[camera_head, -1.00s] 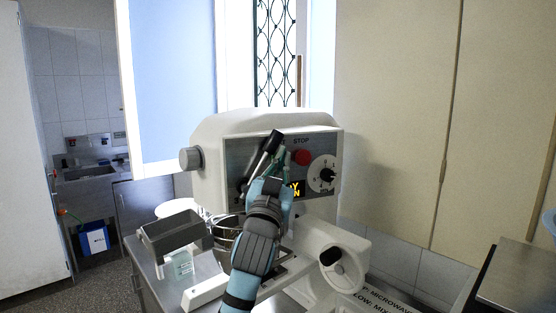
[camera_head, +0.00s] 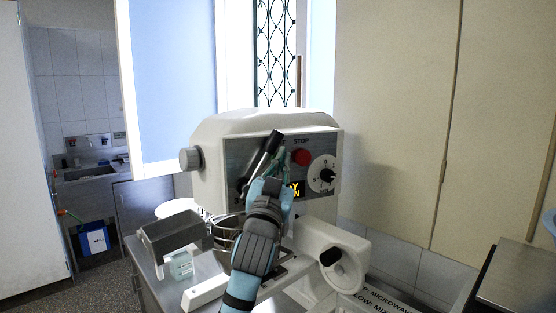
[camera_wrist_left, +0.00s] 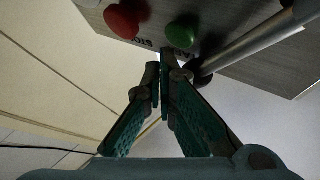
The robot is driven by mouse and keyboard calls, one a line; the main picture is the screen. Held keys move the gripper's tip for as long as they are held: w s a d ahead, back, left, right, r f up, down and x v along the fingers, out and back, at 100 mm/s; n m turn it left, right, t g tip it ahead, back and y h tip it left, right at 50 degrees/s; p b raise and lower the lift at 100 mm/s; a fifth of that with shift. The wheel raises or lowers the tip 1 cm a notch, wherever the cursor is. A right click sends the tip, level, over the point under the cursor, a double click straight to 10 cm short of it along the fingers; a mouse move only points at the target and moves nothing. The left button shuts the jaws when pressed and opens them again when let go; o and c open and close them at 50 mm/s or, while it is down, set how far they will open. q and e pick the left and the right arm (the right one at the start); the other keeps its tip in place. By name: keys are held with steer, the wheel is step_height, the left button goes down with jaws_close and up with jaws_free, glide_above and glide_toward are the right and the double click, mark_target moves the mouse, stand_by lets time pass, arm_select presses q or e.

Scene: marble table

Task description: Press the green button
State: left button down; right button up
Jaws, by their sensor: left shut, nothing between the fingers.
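The green button (camera_wrist_left: 183,30) is a round knob on the panel in the left wrist view, beside the red stop button (camera_wrist_left: 126,18). In the head view the red stop button (camera_head: 301,157) shows on the mixer's grey panel (camera_head: 236,160), and the green one is hidden or not distinct behind my gripper. My left gripper (camera_head: 279,160) is in front of the panel, shut and empty. In the left wrist view its fingertips (camera_wrist_left: 161,68) are just below the green button. I cannot tell whether they touch it. My right gripper is not in view.
The white mixer (camera_head: 262,125) stands on a metal counter. A black-handled lever (camera_head: 272,142) crosses the panel close to my gripper. A dial (camera_head: 323,174) is to the right. A metal bowl (camera_head: 228,228) and a grey tray (camera_head: 174,237) are below left.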

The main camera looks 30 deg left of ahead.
arm_select(q)
steer(key=shift+w+a, duration=0.25)
steer(key=shift+a, duration=0.1)
steer(key=shift+w+a, duration=0.35)
stand_by(1.1)
steer(key=shift+s+d, duration=0.6)
steer(key=shift+d+p, duration=0.1)
steer(key=shift+p, duration=0.2)
steer(key=s+d, duration=0.1)
steer(key=d, duration=0.1)
steer(key=s+d+p, duration=0.1)
steer(key=s, duration=0.1)
steer(key=shift+d, duration=0.4)
